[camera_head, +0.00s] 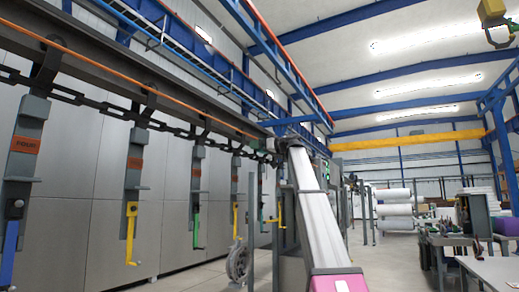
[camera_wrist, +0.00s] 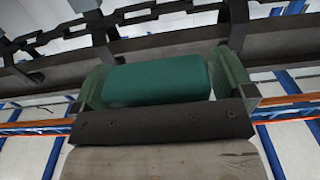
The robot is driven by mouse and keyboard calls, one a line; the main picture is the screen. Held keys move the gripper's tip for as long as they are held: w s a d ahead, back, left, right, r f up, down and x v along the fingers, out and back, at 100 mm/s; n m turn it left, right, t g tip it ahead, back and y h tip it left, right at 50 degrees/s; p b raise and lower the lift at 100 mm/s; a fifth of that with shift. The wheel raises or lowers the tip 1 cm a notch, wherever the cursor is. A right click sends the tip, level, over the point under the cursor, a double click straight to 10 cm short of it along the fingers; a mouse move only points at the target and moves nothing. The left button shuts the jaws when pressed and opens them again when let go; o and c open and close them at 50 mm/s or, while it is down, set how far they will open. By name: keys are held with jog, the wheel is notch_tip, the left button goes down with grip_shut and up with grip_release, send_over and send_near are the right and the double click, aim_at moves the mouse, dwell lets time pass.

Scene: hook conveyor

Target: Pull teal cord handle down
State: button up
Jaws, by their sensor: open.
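The teal handle (camera_wrist: 155,81) shows in the wrist view as a thick, rounded teal bar lying across the picture. My gripper (camera_wrist: 163,66) is open there, with one dark green finger at each end of the bar. The bar lies between the fingers, close to the left one, with a narrow gap at the right one. I cannot tell whether it touches either finger. No cord is visible. In the head view, my raised white arm ends at my gripper (camera_head: 292,143) near the overhead rail, and I cannot make out the teal handle there.
An overhead rail with a dark chain (camera_head: 75,95) runs along the left; the chain (camera_wrist: 145,12) also crosses the wrist view. Grey hangers with a blue handle (camera_head: 10,240), yellow handle (camera_head: 131,232) and green handle (camera_head: 196,232) hang below. Open floor (camera_head: 398,265) lies right.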

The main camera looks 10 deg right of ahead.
jog(key=c, duration=1.3)
notch_tip(320, 180, down, 5)
jog(key=shift+f, duration=0.15)
jog(key=o, duration=1.3)
jog(key=v, duration=1.1)
